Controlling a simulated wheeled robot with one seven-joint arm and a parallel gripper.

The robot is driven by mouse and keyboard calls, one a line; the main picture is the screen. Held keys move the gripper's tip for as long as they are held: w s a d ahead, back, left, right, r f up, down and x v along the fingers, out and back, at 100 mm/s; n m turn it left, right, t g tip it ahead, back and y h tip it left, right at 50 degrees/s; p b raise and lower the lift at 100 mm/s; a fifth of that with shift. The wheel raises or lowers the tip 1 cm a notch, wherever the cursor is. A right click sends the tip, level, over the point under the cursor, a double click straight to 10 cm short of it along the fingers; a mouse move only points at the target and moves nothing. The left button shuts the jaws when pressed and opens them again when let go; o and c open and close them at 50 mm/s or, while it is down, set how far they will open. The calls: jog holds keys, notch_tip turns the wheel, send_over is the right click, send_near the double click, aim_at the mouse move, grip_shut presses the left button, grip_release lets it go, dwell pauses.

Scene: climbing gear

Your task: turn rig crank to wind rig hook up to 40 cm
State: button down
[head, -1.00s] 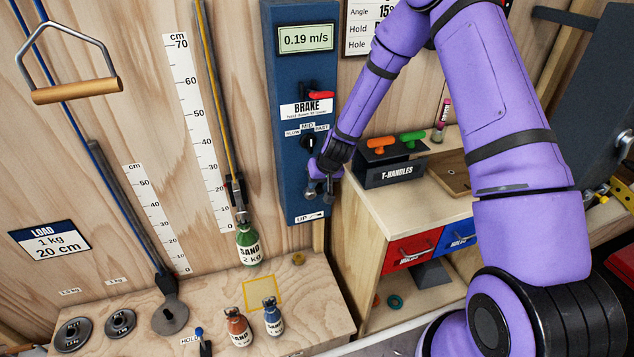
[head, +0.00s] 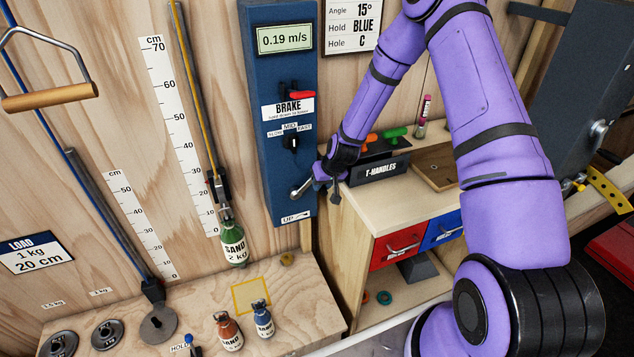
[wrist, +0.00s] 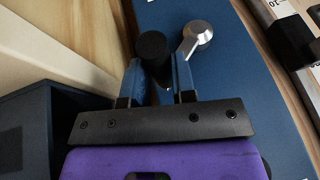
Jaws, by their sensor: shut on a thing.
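The rig crank (head: 300,189) is a silver arm with a dark knob, low on the blue rig panel (head: 268,160). In the wrist view the silver crank arm (wrist: 196,38) angles away from the black knob (wrist: 151,45). My gripper (wrist: 160,80) is shut on the knob, with a finger on each side; it shows in the head view too (head: 325,178). The rig hook (head: 219,188) hangs beside the tall scale (head: 180,135) and carries the green 2 kg sand bag (head: 233,245).
A brake lever (head: 301,95) and speed knob (head: 292,143) sit above the crank. The T-handles box (head: 380,172) and drawer cabinet (head: 395,215) stand close at right. Two small sand bags, orange (head: 229,331) and blue (head: 262,318), stand on the wooden ledge (head: 195,285).

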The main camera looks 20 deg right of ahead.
jog(key=shift+d+f, duration=0.35)
jog(key=shift+d, duration=0.25)
jog(key=c, duration=0.9)
grip_release()
jog(key=s+r, duration=0.1)
jog(key=s, duration=0.4)
jog(key=s+a+r, duration=0.1)
jog(key=s+r, duration=0.1)
jog(key=s, duration=0.3)
jog(key=s+r, duration=0.2)
jog(key=s, duration=0.4)
jog(key=shift+a, duration=0.35)
